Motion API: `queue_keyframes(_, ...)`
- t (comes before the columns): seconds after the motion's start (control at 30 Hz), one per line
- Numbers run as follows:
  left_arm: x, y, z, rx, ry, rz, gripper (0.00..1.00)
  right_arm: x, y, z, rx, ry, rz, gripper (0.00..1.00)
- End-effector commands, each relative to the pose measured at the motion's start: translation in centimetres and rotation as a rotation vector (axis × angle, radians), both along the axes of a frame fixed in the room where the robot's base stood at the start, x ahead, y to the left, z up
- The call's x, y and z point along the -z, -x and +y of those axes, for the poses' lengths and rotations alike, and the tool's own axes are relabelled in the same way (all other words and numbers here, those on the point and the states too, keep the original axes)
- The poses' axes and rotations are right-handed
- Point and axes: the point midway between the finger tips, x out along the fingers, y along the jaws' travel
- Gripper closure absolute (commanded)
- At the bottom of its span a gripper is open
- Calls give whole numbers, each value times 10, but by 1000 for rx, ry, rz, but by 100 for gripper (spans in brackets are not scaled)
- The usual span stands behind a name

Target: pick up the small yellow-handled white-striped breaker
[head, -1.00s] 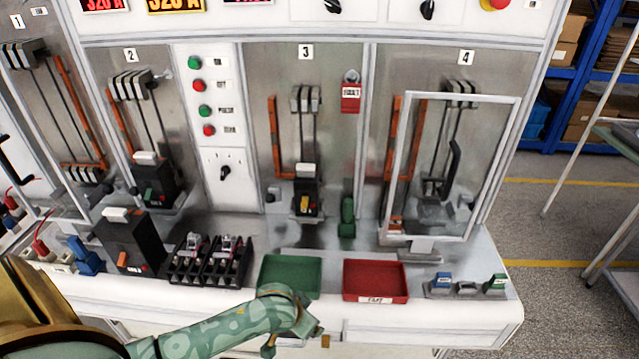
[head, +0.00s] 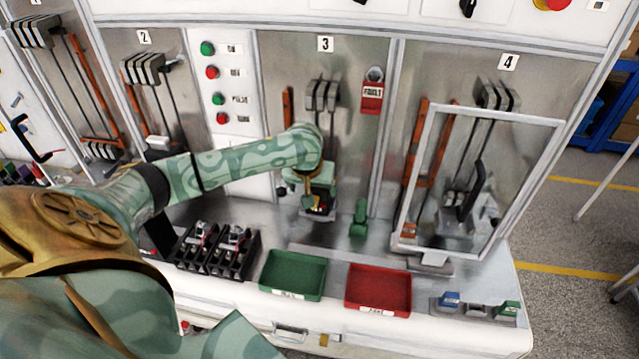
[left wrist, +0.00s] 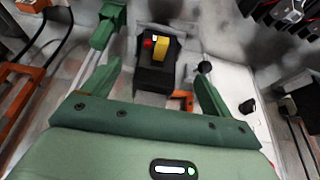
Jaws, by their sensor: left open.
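The breaker with the yellow handle (head: 317,204) sits low in bay 3, mostly hidden by my left arm in the head view. In the left wrist view it is a black block with a yellow handle (left wrist: 160,50), with a red part and a small pale mark beside the handle. My left gripper (head: 305,184) is in front of and above it. In the left wrist view my left gripper (left wrist: 157,72) is open, its green fingers on either side of the breaker with gaps. I cannot tell how far the fingertips reach down. My right gripper is not in view.
A green tray (head: 293,294) and a red tray (head: 379,309) stand on the bench front. A black rack of breakers (head: 217,272) is left of them. A green post (head: 358,219) stands close right of the breaker. A clear framed door (head: 552,165) stands at bay 4.

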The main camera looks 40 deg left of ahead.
Motion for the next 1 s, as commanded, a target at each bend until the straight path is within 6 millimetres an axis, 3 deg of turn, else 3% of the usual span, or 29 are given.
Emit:
queue_keyframes(0.1,1,-11,5,-1,1,-2,15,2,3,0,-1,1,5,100)
queue_keyframes(0.43,0,-52,27,-1,1,-3,15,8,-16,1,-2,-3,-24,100)
queue_keyframes(0.77,11,-56,31,4,-2,-1,15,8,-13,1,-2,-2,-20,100)
queue_keyframes(0.87,11,-55,31,3,-2,-1,37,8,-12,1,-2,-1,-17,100)
queue_keyframes(1.0,11,-55,31,3,-2,-1,76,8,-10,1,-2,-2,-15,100)
